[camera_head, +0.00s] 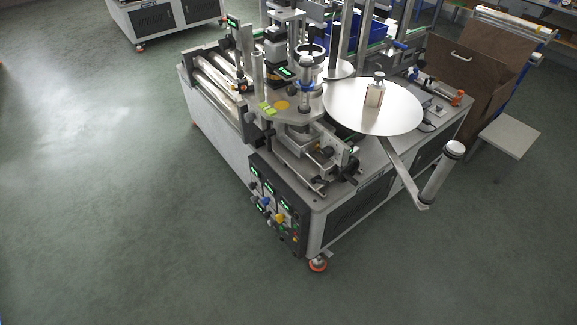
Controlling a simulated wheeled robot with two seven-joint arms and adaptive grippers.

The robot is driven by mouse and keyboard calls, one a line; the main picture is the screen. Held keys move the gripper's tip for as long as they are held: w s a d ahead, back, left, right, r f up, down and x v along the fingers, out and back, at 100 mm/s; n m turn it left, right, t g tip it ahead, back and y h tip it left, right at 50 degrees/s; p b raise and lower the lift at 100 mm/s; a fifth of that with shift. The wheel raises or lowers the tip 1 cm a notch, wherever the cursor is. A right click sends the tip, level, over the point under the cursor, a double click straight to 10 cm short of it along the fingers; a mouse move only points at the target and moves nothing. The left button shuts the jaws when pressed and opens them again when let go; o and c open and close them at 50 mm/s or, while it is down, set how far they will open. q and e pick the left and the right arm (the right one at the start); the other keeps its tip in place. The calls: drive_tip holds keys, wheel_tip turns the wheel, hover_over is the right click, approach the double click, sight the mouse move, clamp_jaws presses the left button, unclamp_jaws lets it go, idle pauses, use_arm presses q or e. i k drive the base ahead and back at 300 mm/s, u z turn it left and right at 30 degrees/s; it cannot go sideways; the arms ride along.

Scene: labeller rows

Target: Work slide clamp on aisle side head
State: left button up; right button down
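The labelling machine (225,140) stands in the middle of the view. Its near labelling head (300,140) is a metal assembly with slides, knobs and a vertical post. Black clamp handles or knobs (350,170) show at the head's near right end; they are too small to tell which is the slide clamp or how it is set. A large round metal disc (350,108) sits right of the head, with a small metal block and knob (374,92) at its middle. Neither of my grippers is in view.
A control panel (275,205) with green displays is on the machine's near end. An arm with a roller (440,172) juts out at the right. A brown board (465,75) and a grey stool (509,136) stand further right. The floor (100,210) is clear at left and front.

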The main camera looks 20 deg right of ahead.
sight(317, 179)
drive_tip(key=z, duration=0.05)
drive_tip(key=i, duration=0.95)
drive_tip(key=z, duration=0.3)
